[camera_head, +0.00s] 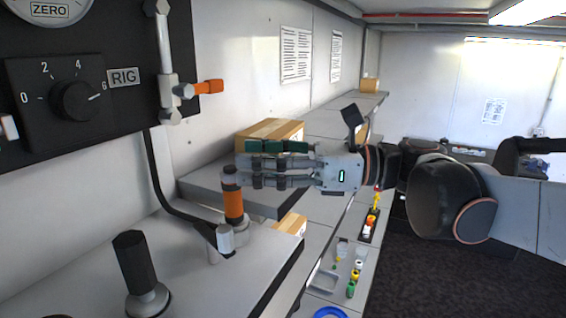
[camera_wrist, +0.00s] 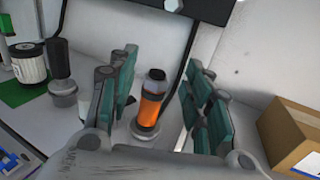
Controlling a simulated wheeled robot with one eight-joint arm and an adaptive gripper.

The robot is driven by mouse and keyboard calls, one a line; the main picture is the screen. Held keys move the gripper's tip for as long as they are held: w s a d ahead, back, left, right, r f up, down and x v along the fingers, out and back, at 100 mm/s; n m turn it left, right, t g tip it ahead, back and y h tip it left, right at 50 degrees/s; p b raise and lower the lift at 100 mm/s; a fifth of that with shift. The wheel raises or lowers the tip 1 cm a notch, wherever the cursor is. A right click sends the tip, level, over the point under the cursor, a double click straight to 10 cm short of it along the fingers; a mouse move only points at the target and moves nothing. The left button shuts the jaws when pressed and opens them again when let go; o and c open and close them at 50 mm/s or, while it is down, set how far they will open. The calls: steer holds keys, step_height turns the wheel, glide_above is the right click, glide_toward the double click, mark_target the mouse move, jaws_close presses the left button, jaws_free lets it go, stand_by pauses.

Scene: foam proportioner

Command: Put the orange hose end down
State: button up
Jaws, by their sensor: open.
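The orange hose end (camera_head: 234,203) stands roughly upright over the grey bench top, with a dark upper collar. In the wrist view the orange hose end (camera_wrist: 150,108) shows between the open fingers, on a round metal fitting (camera_wrist: 145,132). My gripper (camera_head: 240,165) is level with the top of the hose end and reaches in from the right. My gripper (camera_wrist: 155,95) has its fingers spread to either side of the hose end, with gaps visible on both sides. In the head view the fingers partly cover the hose end's top.
A black-handled fitting (camera_head: 136,270) stands on the near bench. A wall panel (camera_head: 70,80) carries a RIG dial and a pipe with an orange valve lever (camera_head: 208,87). A cardboard box (camera_head: 270,132) sits behind my gripper. Small coloured bottles (camera_head: 354,275) lie lower right.

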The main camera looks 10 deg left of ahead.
steer(key=w+d+b, duration=0.1)
steer(key=d, duration=0.6)
steer(key=shift+d, duration=0.35)
